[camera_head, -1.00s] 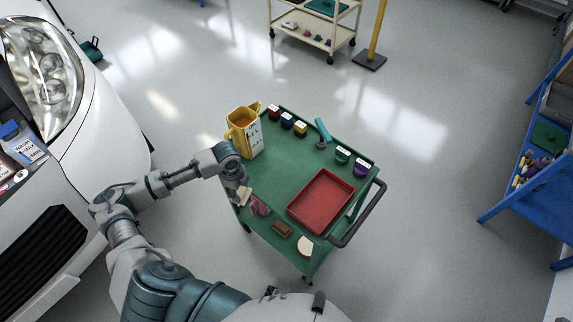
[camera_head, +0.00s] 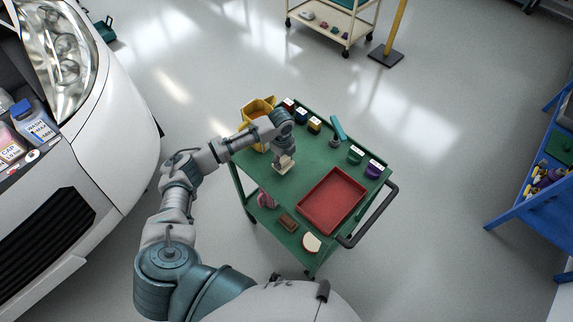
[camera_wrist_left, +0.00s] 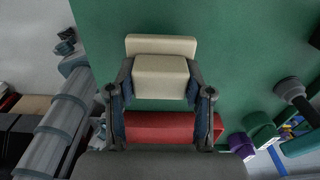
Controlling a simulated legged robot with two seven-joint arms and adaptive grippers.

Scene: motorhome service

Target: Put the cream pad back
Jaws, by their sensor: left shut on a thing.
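The cream pad (camera_head: 285,164) is a small pale block in my left gripper (camera_head: 283,155). In the left wrist view the cream pad (camera_wrist_left: 160,75) shows between the two fingers of the left gripper (camera_wrist_left: 160,90), which is shut on it. The pad is over the green cart top (camera_head: 300,172), left of the red tray (camera_head: 310,213). I cannot tell whether the pad touches the surface. My right gripper is not in view.
A teal tool (camera_head: 338,128) stands between jars.

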